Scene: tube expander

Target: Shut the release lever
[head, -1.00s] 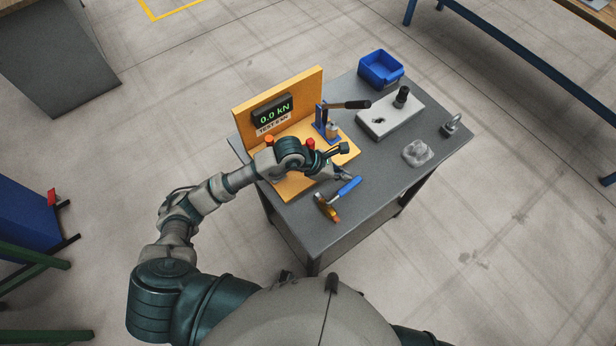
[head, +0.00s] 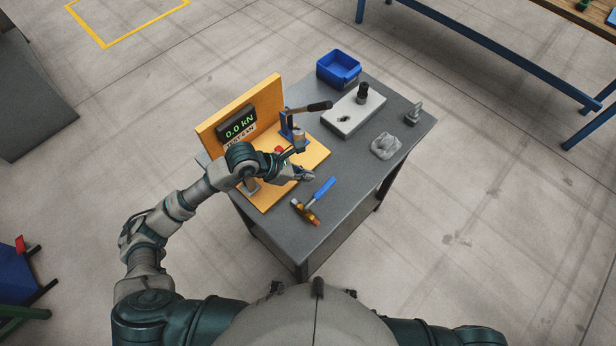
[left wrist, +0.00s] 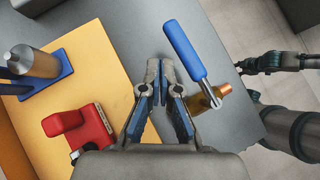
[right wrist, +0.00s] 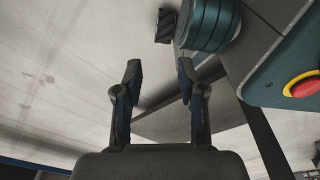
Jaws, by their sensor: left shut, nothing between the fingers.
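A blue press stand (head: 288,130) stands on the yellow board, with a lever (head: 308,108) sloping up to the right and ending in a dark grip. Its base and a metal cylinder (left wrist: 32,62) show at the left of the left wrist view. I cannot tell whether this is the release lever. My left gripper (head: 308,175) is shut and empty, above the board's right edge near the hammer, apart from the lever. Its fingertips (left wrist: 160,62) meet in the left wrist view. My right gripper (right wrist: 159,68) is open and empty, away from the fixture.
A hammer (head: 325,187) with a blue handle lies on the grey table beside the board. A red part (left wrist: 78,128) is on the board. The display (head: 237,124) reads 0.0 kN. Behind are a grey block (head: 344,120), a blue bin (head: 331,80) and a padlock-like piece (head: 413,113).

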